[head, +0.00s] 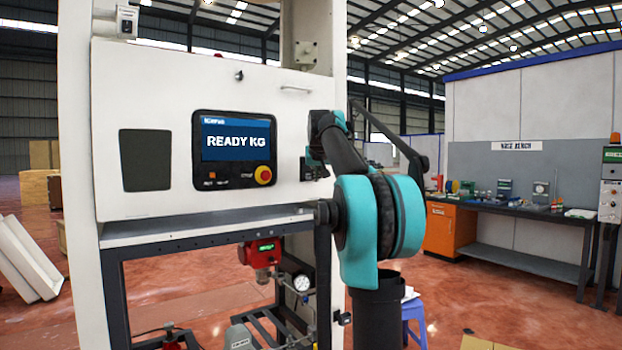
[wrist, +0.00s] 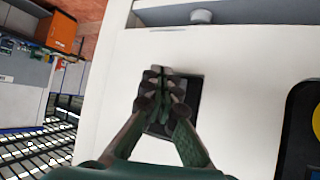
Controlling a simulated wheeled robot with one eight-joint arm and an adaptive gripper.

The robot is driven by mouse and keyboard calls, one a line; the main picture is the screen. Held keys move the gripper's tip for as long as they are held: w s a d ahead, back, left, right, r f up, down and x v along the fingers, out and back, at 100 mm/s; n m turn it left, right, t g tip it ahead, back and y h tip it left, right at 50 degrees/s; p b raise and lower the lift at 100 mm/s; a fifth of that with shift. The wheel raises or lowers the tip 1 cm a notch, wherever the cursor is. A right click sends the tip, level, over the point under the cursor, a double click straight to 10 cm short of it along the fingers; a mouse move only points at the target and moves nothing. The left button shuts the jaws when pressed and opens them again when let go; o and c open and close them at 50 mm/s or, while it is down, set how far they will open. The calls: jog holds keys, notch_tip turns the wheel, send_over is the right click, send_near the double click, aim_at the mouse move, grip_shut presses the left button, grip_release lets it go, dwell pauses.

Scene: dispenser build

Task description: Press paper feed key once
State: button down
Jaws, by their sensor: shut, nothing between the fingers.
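My gripper (wrist: 160,76) is shut and empty in the wrist view, its fingertips in front of a small dark square unit (wrist: 193,95) on the white cabinet face. The fingers cover much of that unit, and I cannot tell whether they touch it. No paper feed key label is readable; any key there is hidden behind the fingers. In the head view, a small dark shape (head: 309,169) shows at the cabinet's right side, beside my arm; gripper and unit are hard to tell apart there. The display panel (head: 236,178) reads "READY KG".
A yellow-and-red stop button (head: 263,175) and a small orange key (head: 212,176) sit below the screen. A dark plate (head: 146,160) is left of the panel. A metal ledge (head: 205,225) runs below the cabinet face. A workbench (head: 500,210) stands far right.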

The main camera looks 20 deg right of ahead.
jog(key=shift+w, duration=0.1)
dwell(0.3)
jog(key=shift+w+a, duration=0.1)
jog(key=shift+w, duration=0.2)
jog(key=shift+w+a, duration=0.15)
jog(key=shift+w, duration=0.25)
dwell(0.8)
jog(key=shift+s, duration=0.1)
jog(key=shift+s+d, duration=0.25)
jog(key=shift+s, duration=0.45)
jog(key=shift+s+d, duration=0.25)
jog(key=shift+s, duration=0.55)
jog(key=shift+s+d, duration=0.3)
jog(key=shift+s, duration=0.45)
jog(key=shift+s+d, duration=0.25)
jog(key=shift+s, duration=0.55)
